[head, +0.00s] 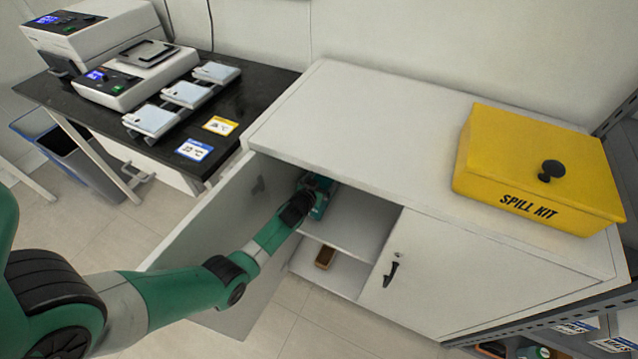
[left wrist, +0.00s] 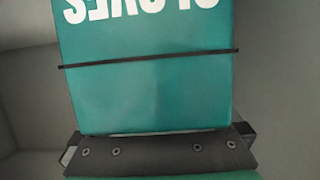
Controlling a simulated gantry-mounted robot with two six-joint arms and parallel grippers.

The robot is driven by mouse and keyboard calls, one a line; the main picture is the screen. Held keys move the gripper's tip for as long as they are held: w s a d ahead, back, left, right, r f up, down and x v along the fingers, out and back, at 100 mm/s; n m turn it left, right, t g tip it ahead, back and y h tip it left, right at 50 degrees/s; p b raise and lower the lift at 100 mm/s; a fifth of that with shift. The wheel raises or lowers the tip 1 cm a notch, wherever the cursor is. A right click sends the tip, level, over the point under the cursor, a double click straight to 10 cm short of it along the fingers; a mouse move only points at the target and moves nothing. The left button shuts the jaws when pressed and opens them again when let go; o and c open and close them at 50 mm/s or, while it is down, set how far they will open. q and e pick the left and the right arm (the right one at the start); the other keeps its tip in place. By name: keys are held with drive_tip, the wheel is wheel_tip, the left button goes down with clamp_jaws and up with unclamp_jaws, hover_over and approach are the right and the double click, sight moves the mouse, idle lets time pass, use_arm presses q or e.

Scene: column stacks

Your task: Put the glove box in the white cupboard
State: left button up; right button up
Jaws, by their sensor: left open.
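The teal glove box (head: 321,186) is inside the left half of the white cupboard (head: 330,110), in the upper compartment above the shelf (head: 345,238). Its printed face, with upside-down white lettering and a dark line across it, fills the middle of the left wrist view (left wrist: 150,92). My left gripper (head: 308,190) reaches in through the open left door (head: 215,225). Its jaws are open, with the box directly in front of the gripper body. The arm hides part of the box in the head view, and I cannot see whether its base rests on the shelf.
A small brown item (head: 325,257) sits in the lower compartment. The right door (head: 480,290) is shut. A yellow spill kit (head: 535,170) stands on the cupboard top. A black bench (head: 245,95) with lab devices is at the left.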

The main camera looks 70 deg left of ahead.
use_arm(q)
drive_tip(key=s+d+r+p, duration=0.1)
drive_tip(key=s+p, duration=0.1)
drive_tip(key=shift+d+r+p, duration=0.3)
drive_tip(key=shift+r+p, duration=0.05)
drive_tip(key=p+v, duration=0.3)
drive_tip(key=v, duration=0.6)
drive_tip(key=shift+f, duration=0.25)
drive_tip(key=shift+d, duration=0.15)
